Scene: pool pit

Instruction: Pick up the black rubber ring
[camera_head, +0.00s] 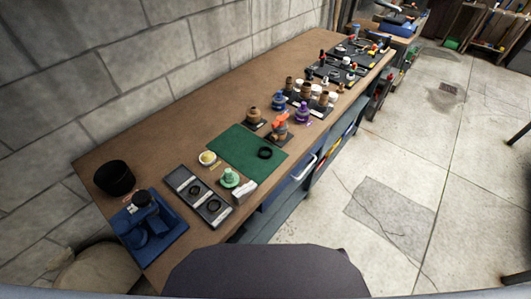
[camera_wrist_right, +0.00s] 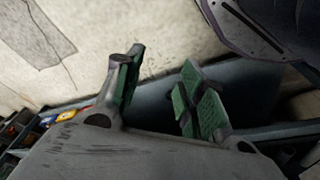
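A black rubber ring (camera_head: 265,153) lies flat near the right edge of the green mat (camera_head: 234,146) on the brown workbench in the head view. Two more black rings, (camera_head: 195,190) and (camera_head: 213,205), lie in a dark tray (camera_head: 181,172) to the lower left of the mat. My right gripper (camera_wrist_right: 162,72) shows only in the right wrist view. Its green-padded fingers stand apart with nothing between them. No ring is visible in that view. My left gripper is in neither view.
An orange-topped fitting (camera_head: 280,128) and a brown pot (camera_head: 254,115) stand just beyond the mat. A green-topped piece (camera_head: 229,178) and a white block (camera_head: 243,191) stand nearer. A blue stand (camera_head: 152,226) and black cup (camera_head: 114,178) occupy the bench's left end. Open floor (camera_head: 400,180) lies right.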

